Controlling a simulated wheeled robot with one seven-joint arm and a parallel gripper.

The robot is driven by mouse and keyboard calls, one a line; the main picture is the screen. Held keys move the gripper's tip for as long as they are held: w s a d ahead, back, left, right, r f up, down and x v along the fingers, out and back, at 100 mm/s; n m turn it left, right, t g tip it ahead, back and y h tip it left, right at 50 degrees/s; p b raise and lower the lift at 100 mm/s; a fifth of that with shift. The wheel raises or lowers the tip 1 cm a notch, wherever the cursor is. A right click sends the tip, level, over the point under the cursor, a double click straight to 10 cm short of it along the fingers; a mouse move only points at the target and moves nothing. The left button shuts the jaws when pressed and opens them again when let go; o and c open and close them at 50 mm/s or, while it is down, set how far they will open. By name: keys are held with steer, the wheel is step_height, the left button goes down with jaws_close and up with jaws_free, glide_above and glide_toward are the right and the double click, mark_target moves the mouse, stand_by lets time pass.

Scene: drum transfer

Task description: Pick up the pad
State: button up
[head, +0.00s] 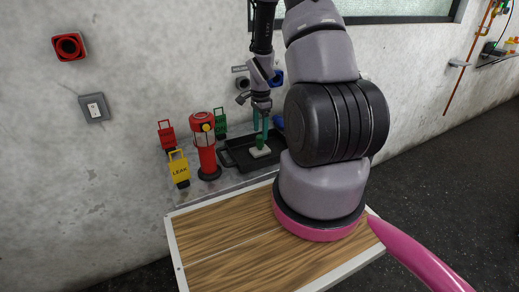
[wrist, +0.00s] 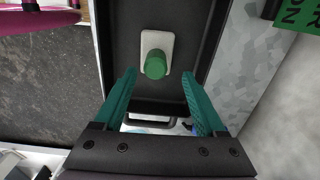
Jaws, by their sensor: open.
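The pad is a pale off-white block with a green round knob on top. In the head view the pad (head: 260,152) lies in a black tray (head: 236,160) on the metal table by the wall. In the wrist view the pad (wrist: 157,40) lies in the tray (wrist: 123,45), just beyond the fingertips. My gripper (head: 260,125) hangs over the tray, pointing down, with teal fingers. In the wrist view my gripper (wrist: 157,78) is open and empty, its fingers spread to either side below the knob. In the head view the fingers partly cover the knob.
Left of the tray stand a red cylinder lamp (head: 206,150), a yellow LEAK sign (head: 179,169), a red sign (head: 166,137) and a green sign (head: 220,124). The concrete wall (head: 130,60) is close behind.

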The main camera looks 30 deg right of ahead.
mark_target(260, 136)
steer(key=f, duration=0.3)
steer(key=shift+s+a+f, duration=0.25)
steer(key=shift+s+f, duration=0.1)
steer(key=shift+f, duration=0.6)
jaws_close()
